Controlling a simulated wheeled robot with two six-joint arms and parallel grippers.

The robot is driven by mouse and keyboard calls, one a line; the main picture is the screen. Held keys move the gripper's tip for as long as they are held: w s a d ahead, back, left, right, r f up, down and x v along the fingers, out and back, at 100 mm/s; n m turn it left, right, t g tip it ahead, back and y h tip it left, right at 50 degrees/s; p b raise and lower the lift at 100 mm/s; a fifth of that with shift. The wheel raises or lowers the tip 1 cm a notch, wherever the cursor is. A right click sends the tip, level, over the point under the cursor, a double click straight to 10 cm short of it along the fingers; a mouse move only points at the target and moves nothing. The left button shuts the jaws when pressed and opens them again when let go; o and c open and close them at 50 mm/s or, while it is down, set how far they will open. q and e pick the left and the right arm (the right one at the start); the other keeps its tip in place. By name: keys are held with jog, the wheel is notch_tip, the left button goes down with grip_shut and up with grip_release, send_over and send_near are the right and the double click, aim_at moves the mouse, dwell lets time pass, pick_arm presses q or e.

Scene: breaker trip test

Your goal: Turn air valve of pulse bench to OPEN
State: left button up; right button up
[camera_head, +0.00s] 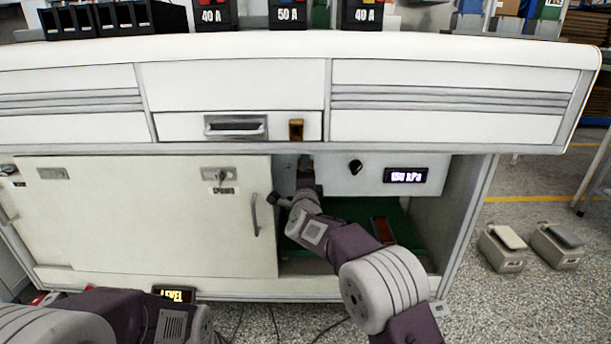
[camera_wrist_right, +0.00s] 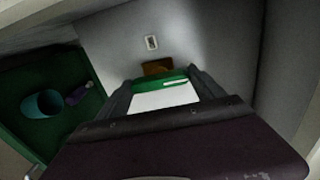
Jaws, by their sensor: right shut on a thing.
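In the head view my right arm reaches into the open right side of the bench's lower cabinet. My right gripper (camera_head: 306,167) is up at the inner panel (camera_head: 335,180), partly hidden under the bench edge. In the right wrist view the gripper (camera_wrist_right: 162,88) is shut on a white thing with a green edge (camera_wrist_right: 165,98); I cannot tell whether this is the air valve. A black knob (camera_head: 355,167) and a display (camera_head: 405,175) that seems to read 150 kPa are on the panel. My left arm shows at the bottom left; its gripper is out of view.
A sliding door (camera_head: 140,225) with a handle (camera_head: 255,214) covers the left of the cabinet. A red thing (camera_head: 383,230) lies on the green cabinet floor. In the wrist view a teal ring-shaped thing (camera_wrist_right: 42,104) is at left. Two pedals (camera_head: 503,248) stand on the floor at right.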

jog(key=o, duration=1.4)
jog(key=shift+c, duration=0.2)
jog(key=shift+s, duration=0.15)
jog(key=s+p, duration=0.3)
jog(key=s, duration=0.5)
jog(key=shift+s+p, duration=0.4)
